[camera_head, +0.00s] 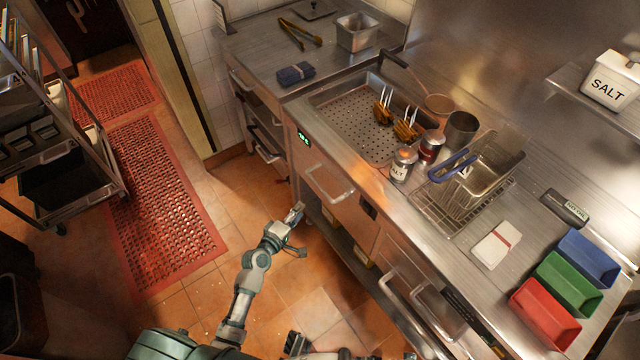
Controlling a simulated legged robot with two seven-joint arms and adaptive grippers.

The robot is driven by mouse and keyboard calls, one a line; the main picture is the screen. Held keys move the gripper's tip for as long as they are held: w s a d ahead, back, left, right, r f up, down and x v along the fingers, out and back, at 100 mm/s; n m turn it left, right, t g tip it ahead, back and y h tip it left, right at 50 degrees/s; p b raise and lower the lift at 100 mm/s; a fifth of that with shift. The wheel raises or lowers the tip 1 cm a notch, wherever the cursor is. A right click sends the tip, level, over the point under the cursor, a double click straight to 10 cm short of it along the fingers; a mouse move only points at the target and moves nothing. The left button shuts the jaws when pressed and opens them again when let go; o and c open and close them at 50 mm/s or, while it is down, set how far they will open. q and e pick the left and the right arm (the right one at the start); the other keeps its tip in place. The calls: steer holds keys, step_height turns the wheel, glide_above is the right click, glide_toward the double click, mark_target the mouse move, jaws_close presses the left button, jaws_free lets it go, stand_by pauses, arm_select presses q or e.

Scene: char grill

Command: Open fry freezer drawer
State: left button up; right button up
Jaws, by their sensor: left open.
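A steel drawer front with a bar handle (330,190) sits under the perforated fry tray (345,125), with a small green display (303,138) at its upper left. I take this as the fry freezer drawer; no label names it. The drawer looks shut, flush with the counter front. My left gripper (301,231) is open and empty, over the floor in front of and below the handle, apart from it. Dark parts at the bottom edge (296,344) may be my right gripper, mostly cut off; its jaws cannot be made out.
More bar handles (402,300) are on the counter front to the right. Shakers (403,165), a fry basket (485,165) and coloured bins (545,312) stand on the counter. A side counter (255,45) is behind.

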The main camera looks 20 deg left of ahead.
arm_select(q)
glide_toward(316, 186)
steer(key=w+d, duration=0.2)
steer(key=w, duration=0.1)
steer(key=b+x, duration=0.1)
steer(key=x, duration=0.1)
steer(key=f+x, duration=0.1)
steer(key=x, duration=0.2)
steer(key=a+b+x, duration=0.1)
steer(key=x, duration=0.1)
steer(key=shift+w+d+f+b, duration=0.1)
steer(key=shift+w+f+b, duration=0.1)
steer(key=shift+b, duration=0.15)
steer(key=shift+d+r, duration=0.2)
steer(key=shift+d, duration=0.5)
steer(key=shift+a+f, duration=0.1)
steer(key=shift+a, duration=0.65)
jaws_close()
steer(key=shift+a, duration=0.15)
arm_select(e)
step_height(316, 186, up, 8)
steer(key=a, duration=0.1)
steer(key=shift+w, duration=0.15)
